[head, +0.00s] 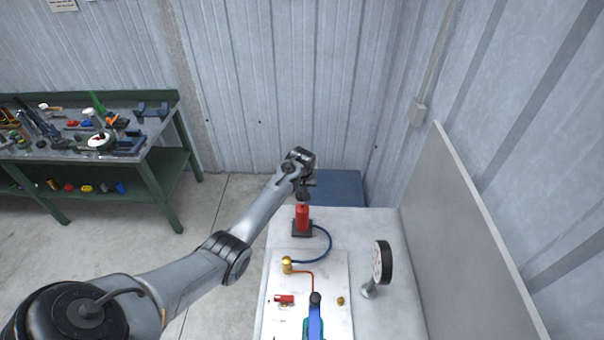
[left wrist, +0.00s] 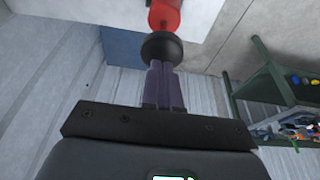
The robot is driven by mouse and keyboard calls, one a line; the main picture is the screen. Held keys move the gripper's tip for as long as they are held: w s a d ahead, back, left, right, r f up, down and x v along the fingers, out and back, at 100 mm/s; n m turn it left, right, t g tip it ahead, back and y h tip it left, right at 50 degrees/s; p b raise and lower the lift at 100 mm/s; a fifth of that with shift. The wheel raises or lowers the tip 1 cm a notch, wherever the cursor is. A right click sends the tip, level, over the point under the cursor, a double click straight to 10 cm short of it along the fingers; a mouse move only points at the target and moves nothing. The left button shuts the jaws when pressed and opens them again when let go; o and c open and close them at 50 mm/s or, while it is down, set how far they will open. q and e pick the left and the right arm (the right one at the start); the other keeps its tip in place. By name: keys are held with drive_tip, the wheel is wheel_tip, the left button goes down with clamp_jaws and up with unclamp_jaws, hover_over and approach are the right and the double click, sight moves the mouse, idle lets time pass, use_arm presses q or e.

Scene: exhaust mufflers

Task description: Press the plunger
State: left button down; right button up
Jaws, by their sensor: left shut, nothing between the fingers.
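A red pump cylinder (head: 302,217) stands upright on a black base at the back of the white table. In the left wrist view, the red body (left wrist: 165,14) shows at the top with a round black plunger knob (left wrist: 160,49) in front of it. My left gripper (head: 304,198) is directly above the cylinder, pointing down. Its fingers (left wrist: 163,70) are shut together with nothing between them. Their tips are at the knob; I cannot tell whether they touch it. My right gripper is not in view.
A blue hose (head: 327,242) runs from the cylinder to a brass fitting (head: 287,265). A round gauge (head: 383,262) stands at the right, before a grey panel (head: 470,220). A blue-handled item (head: 315,318) is at the front. A green workbench (head: 165,160) with tools stands left.

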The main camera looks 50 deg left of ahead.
use_arm(q)
drive_tip(key=b+v, duration=0.1)
drive_tip(key=v, duration=0.6)
drive_tip(key=shift+r, duration=0.3)
drive_tip(key=shift+s+d, duration=0.1)
idle(0.7)
